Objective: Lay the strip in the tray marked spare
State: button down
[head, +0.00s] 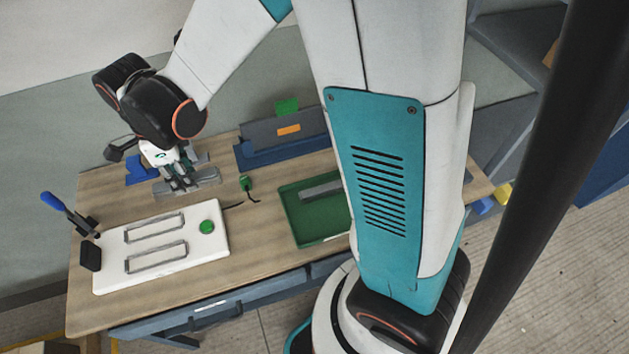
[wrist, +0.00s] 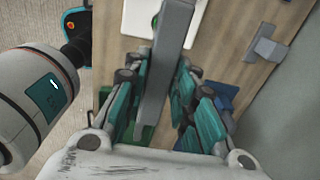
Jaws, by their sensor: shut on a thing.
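My gripper (head: 178,186) is over the back left of the table, shut on a grey strip (head: 207,177). In the wrist view the long grey strip (wrist: 173,40) runs between the two teal-padded fingers (wrist: 160,90) and sticks out well beyond them. A green tray (head: 304,236) stands right of the table's middle, partly hidden by my arm; a grey bar (head: 321,190) lies in it. A blue holder (head: 255,157) with an orange label stands at the back. I can read no "spare" marking on either one.
A white board (head: 110,270) with two grey rectangular frames and a green button (head: 207,227) lies at the front left. A blue-handled clamp (head: 66,211) stands at its left. A small green piece with a dark cord (head: 246,184) lies between board and tray.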

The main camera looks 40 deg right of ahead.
aim_at(335, 219)
jog(key=k+l, duration=0.15)
jog(key=l, duration=0.2)
jog(key=k+l, duration=0.15)
jog(key=l, duration=0.2)
jog(key=k+l, duration=0.2)
jog(key=l, duration=0.2)
jog(key=k+l, duration=0.15)
jog(key=l, duration=0.2)
